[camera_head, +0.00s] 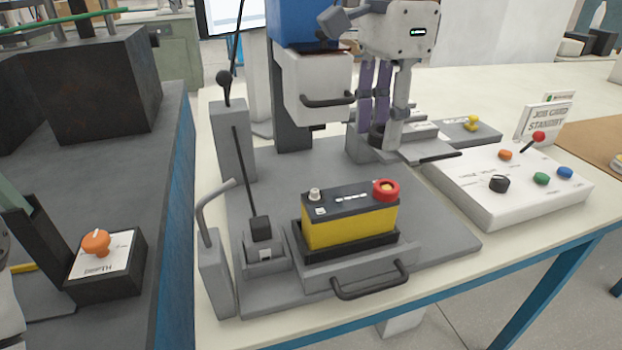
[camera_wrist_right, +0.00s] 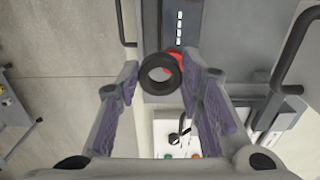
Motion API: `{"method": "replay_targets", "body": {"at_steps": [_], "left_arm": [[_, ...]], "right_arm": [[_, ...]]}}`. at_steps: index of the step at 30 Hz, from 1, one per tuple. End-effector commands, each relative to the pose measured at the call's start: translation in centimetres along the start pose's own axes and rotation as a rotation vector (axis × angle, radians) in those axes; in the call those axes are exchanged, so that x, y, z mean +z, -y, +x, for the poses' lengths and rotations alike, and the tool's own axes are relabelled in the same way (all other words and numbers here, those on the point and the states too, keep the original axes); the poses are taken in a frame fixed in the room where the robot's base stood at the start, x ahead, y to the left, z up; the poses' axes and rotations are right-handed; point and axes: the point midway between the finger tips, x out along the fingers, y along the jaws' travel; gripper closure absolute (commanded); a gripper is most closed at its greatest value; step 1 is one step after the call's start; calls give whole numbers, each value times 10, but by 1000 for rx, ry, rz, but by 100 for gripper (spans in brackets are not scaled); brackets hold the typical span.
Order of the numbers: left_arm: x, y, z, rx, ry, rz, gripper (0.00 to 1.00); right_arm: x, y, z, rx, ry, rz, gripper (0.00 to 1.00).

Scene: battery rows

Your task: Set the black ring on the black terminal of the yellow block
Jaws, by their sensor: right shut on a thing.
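The yellow block (camera_head: 350,225) is a yellow battery with a dark top, upright in a black tray on the grey fixture. A bare pale terminal post (camera_head: 315,194) stands at its left end. A red ring (camera_head: 386,190) sits around the terminal at its right end. My right gripper (camera_head: 382,128) is behind and above the block, pointing down, shut on the black ring (camera_head: 377,136). The wrist view shows the black ring (camera_wrist_right: 160,90) between the fingertips, apart from the block, with the red ring (camera_wrist_right: 178,53) partly hidden behind it.
A grey press with a blue head (camera_head: 297,25) stands behind the block. A lever post (camera_head: 231,140) and black-handled lever (camera_head: 258,226) are at left. A white control box (camera_head: 470,200) is at right. A black handle (camera_head: 370,291) projects in front.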

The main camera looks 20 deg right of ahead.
Motion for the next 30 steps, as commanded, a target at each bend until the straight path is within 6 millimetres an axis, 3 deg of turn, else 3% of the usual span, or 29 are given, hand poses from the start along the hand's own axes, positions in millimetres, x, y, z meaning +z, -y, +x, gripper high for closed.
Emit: {"method": "replay_targets", "body": {"at_steps": [6,12,17,23,30], "left_arm": [[1,0,1,0,3,0,46],[1,0,1,0,3,0,46],[1,0,2,0,6,0,46],[0,0,0,0,-1,0,46],[0,0,0,0,-1,0,46]], "right_arm": [[41,25,27,7,0,-2,79],[64,39,60,5,0,-2,79],[74,45,74,5,0,-1,79],[79,48,107,4,3,-1,79],[78,48,110,2,0,0,79]]}}
